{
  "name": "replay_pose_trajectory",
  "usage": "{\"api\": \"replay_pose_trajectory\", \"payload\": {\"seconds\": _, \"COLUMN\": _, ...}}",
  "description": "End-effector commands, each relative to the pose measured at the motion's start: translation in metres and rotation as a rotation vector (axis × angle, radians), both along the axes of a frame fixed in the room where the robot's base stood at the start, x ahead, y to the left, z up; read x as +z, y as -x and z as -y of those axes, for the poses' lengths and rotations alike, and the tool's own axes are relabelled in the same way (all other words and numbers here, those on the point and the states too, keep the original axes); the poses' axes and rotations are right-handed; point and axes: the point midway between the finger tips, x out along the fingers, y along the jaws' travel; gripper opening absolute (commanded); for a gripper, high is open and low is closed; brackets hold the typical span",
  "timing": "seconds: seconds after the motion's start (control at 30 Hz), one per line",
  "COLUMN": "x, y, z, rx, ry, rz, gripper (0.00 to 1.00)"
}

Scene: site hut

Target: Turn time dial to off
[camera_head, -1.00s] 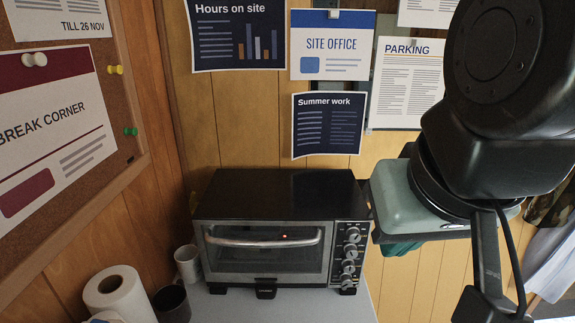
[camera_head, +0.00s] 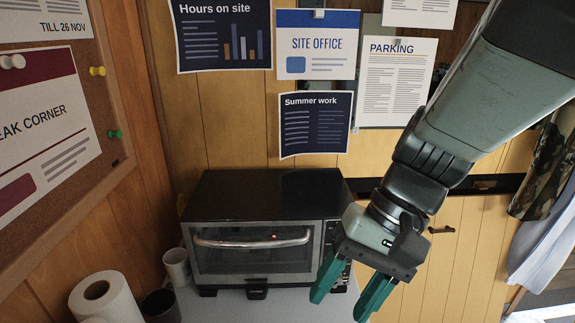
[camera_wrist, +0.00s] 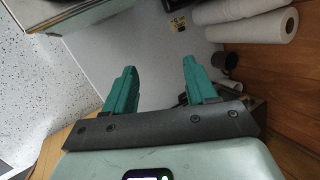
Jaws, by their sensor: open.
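A black and silver toaster oven (camera_head: 262,195) stands on the grey counter with its door shut; a small orange-red glow shows in its door window. Its control panel with several knobs is at its right side, and in the head view only a strip of it (camera_head: 331,238) shows, the lower part hidden by my gripper. Which knob is the time dial cannot be told. My gripper (camera_head: 340,300) is open and empty, its green fingers in front of and right of the panel, pointing down.
A paper towel roll (camera_head: 105,300), a dark mug (camera_head: 161,306) and a white mug (camera_head: 177,266) stand left of the oven. A wooden wall is behind, with a corkboard (camera_head: 120,180) at left. Clothes (camera_head: 545,190) hang at right.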

Motion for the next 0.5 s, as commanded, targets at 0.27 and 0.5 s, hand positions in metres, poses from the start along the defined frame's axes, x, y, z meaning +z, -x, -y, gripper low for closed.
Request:
{"api": "replay_pose_trajectory", "payload": {"seconds": 0.27, "x": -0.045, "y": -0.03, "z": -0.034, "rx": -0.283, "ry": -0.487, "rz": -0.328, "gripper": 0.56}}
{"api": "replay_pose_trajectory", "payload": {"seconds": 0.5, "x": -0.078, "y": -0.078, "z": -0.037, "rx": -0.624, "ry": -0.925, "rz": -0.473, "gripper": 0.56}}
